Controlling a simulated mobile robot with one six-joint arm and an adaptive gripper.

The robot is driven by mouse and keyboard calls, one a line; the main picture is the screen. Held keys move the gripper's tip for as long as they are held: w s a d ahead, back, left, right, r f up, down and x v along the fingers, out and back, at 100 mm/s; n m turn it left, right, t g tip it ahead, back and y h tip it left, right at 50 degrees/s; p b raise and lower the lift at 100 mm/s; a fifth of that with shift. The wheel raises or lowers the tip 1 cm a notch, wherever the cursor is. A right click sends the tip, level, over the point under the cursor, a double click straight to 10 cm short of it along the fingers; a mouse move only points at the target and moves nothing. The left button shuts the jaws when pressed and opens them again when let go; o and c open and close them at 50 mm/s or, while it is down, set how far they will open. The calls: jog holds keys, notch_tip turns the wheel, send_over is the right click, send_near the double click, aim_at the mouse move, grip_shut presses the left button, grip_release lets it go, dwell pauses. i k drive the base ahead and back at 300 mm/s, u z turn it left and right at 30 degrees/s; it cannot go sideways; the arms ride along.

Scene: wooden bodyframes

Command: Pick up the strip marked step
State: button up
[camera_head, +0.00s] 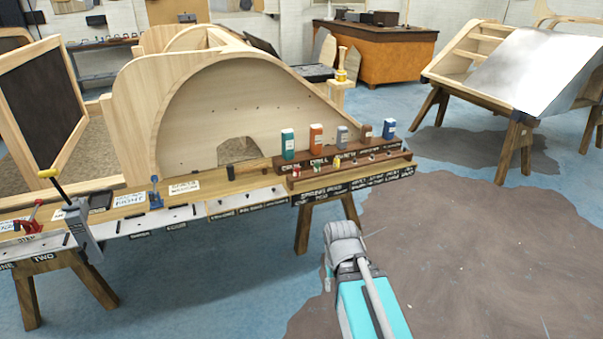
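A pale strip (40,247) with dark lettering that seems to read STEP lies at the left end of the long wooden bench, along its front edge. A red clamp (31,219) stands at its back edge, and a large grey clamp with a yellow top (78,222) stands at its right end. Below it the bench front carries a dark label ending in TWO. My arm, teal and grey, rises at the lower centre, well to the right of the strip and apart from it.
More pale strips (245,200) continue right along the bench edge. A blue clamp (155,193) stands behind them. A brown stepped rack (345,160) with several coloured boxes stands at the bench's right end. A tall wooden arch frame (225,115) rises behind. The floor in front is clear.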

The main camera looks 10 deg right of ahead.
aim_at(36, 243)
jog(key=u, duration=1.7)
